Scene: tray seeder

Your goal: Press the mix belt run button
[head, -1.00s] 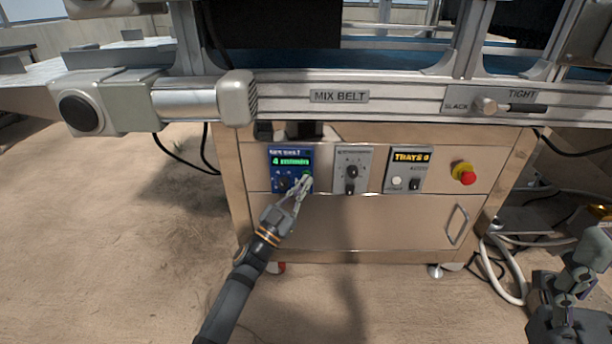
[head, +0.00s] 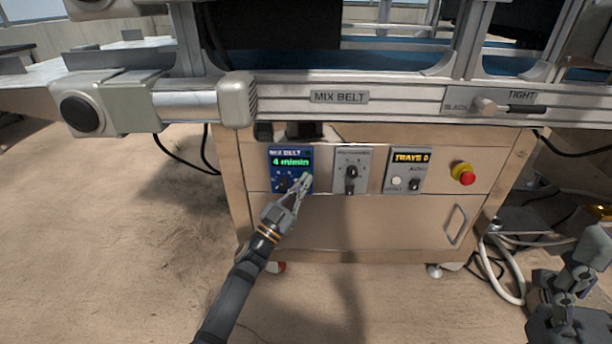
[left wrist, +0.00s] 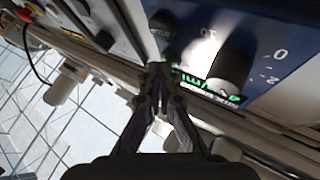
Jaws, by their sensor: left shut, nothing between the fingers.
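The blue mix belt panel (head: 279,153) is on the front of the metal cabinet, with a green display (head: 290,162) reading 4 m/min and a dark speed knob (head: 282,184). My left gripper (head: 305,181) is shut and empty, its fingertips at the panel's lower right edge. They hide that corner, and I cannot make out the run button there or tell whether they touch it. In the left wrist view, the closed fingertips (left wrist: 157,72) are close to the blue panel (left wrist: 265,35), beside the large knob (left wrist: 232,69) and a small dark round control (left wrist: 162,24).
To the right are a grey knob panel (head: 351,155), a trays panel (head: 409,157) and a red emergency stop (head: 467,178). The mix belt rail (head: 400,97) runs above. My right arm is at the lower right. Open floor lies to the left.

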